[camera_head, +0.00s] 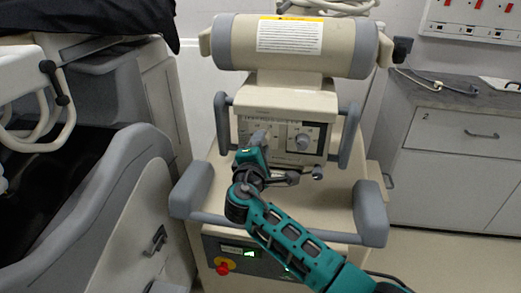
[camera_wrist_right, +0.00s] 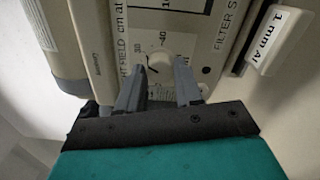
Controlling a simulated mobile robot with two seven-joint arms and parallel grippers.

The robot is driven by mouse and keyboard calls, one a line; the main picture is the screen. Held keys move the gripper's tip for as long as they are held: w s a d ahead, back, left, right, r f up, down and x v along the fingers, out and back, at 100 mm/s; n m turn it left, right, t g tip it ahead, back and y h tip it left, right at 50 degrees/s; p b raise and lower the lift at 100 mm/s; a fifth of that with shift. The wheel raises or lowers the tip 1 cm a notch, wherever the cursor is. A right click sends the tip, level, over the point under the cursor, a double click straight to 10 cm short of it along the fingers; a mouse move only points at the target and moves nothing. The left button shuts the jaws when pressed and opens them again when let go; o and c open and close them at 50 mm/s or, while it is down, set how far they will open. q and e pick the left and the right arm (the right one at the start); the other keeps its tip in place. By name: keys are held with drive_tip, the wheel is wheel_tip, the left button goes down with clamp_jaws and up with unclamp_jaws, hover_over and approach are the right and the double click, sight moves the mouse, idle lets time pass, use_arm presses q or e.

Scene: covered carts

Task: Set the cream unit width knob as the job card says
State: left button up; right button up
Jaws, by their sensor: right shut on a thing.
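The cream unit (camera_head: 293,103) stands in the middle of the head view, with a control panel on its front. My right gripper (camera_head: 262,137) reaches the left part of this panel and covers most of the knob there. In the right wrist view, the two grey fingers of my right gripper (camera_wrist_right: 158,76) are shut on a pale round knob (camera_wrist_right: 160,62), one on each side. Scale numbers 30 and 40 show beside this knob. A second knob (camera_head: 303,141) on the right of the panel is free. My left gripper is not in view.
Grey handles (camera_head: 348,137) flank the panel. A white sheet with a yellow top (camera_head: 290,36) is on the cylinder above; its text is too small to read. A tag marked 1 mm Al (camera_wrist_right: 279,38) sticks out near the panel. A cabinet (camera_head: 455,150) stands at right.

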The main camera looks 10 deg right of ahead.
idle(0.4)
drive_tip(key=o, duration=1)
drive_tip(key=shift+o, duration=0.2)
drive_tip(key=v, duration=1.3)
drive_tip(key=shift+d, duration=0.1)
